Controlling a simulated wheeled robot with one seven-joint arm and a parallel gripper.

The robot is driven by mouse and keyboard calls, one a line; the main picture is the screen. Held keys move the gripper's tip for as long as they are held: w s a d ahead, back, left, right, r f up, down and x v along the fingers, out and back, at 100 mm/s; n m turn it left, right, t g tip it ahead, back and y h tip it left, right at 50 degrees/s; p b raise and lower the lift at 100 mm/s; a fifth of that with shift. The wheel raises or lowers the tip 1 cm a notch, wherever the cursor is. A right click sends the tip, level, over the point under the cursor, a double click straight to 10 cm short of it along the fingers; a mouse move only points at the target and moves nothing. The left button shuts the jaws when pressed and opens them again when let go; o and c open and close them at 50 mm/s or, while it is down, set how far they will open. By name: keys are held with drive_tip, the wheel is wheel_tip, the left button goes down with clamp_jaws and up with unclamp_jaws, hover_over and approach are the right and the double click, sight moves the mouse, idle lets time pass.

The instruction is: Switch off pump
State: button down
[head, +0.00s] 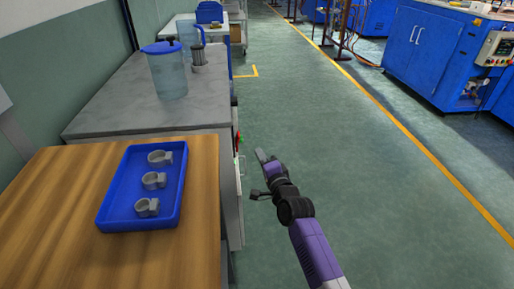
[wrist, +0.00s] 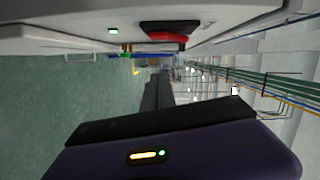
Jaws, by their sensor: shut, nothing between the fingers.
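The side panel of the grey bench shows small green and red spots (head: 238,138) at its edge, seen very edge-on in the head view. In the wrist view, a red and black switch (wrist: 170,36) stands out from a pale panel (wrist: 60,30), with a small lit green-white lamp (wrist: 113,31) beside it. My gripper (head: 262,156) is shut and empty, in the aisle just right of the bench side. It looks apart from the panel. I cannot tell the switch's position. Which device is the pump is not clear.
A wooden table (head: 60,235) holds a blue tray (head: 112,218) with several grey clamp-like parts. A lidded blue container (head: 168,75) stands on the grey bench (head: 120,105). Blue cabinets (head: 425,50) are at the far right. The green floor (head: 350,150) between is clear.

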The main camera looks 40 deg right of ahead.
drive_tip(key=shift+p+v, duration=0.75)
drive_tip(key=shift+v, duration=1.95)
drive_tip(key=shift+d+f, duration=0.1)
drive_tip(key=s+a+r+n+t, duration=0.2)
drive_tip(key=s+a+r+n, duration=0.1)
drive_tip(key=s+r+n, duration=0.3)
drive_tip(key=s+a+n+g+y, duration=0.15)
drive_tip(key=s+a+n, duration=0.45)
drive_tip(key=s, duration=0.6)
drive_tip(key=s+a+n+g+y, duration=0.1)
drive_tip(key=s+a+n+y, duration=0.2)
drive_tip(key=s+a, duration=0.6)
drive_tip(key=s+a+n+g+y, duration=0.15)
drive_tip(key=s+a+n, duration=0.35)
drive_tip(key=s, duration=0.9)
wheel_tip(320, 180, up, 15)
drive_tip(key=p, duration=1.5)
drive_tip(key=shift+w+r, duration=0.15)
drive_tip(key=shift+w, duration=0.05)
